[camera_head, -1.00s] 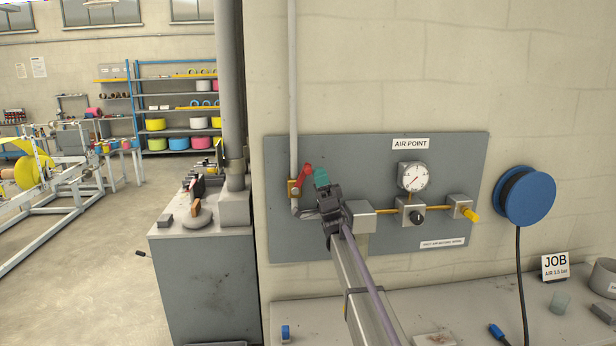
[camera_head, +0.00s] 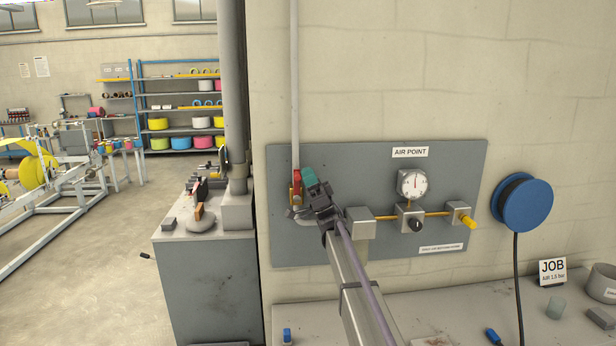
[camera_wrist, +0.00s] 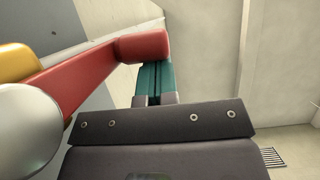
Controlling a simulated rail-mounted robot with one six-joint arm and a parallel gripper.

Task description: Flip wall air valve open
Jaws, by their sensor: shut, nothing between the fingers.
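The red valve handle (camera_head: 296,186) stands nearly upright, in line with the pale vertical pipe, over the brass valve body (camera_head: 296,202). In the wrist view the red handle (camera_wrist: 88,75) runs from lower left to a thick rounded end at the teal fingers. My gripper (camera_head: 309,176) is shut and empty, just right of the handle. Its teal fingers (camera_wrist: 152,84) lie against or very close to the handle's end; contact is not clear. The lower valve is partly hidden behind my gripper. The gauge (camera_head: 412,183) has its needle pointing about straight up.
The grey AIR POINT panel (camera_head: 352,160) also carries a regulator with a black knob (camera_head: 416,225) and a yellow-ended fitting (camera_head: 467,220). A blue hose reel (camera_head: 524,205) hangs to the right. A grey cabinet (camera_head: 208,290) and a pipe column stand at left. A bench (camera_head: 470,310) lies below.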

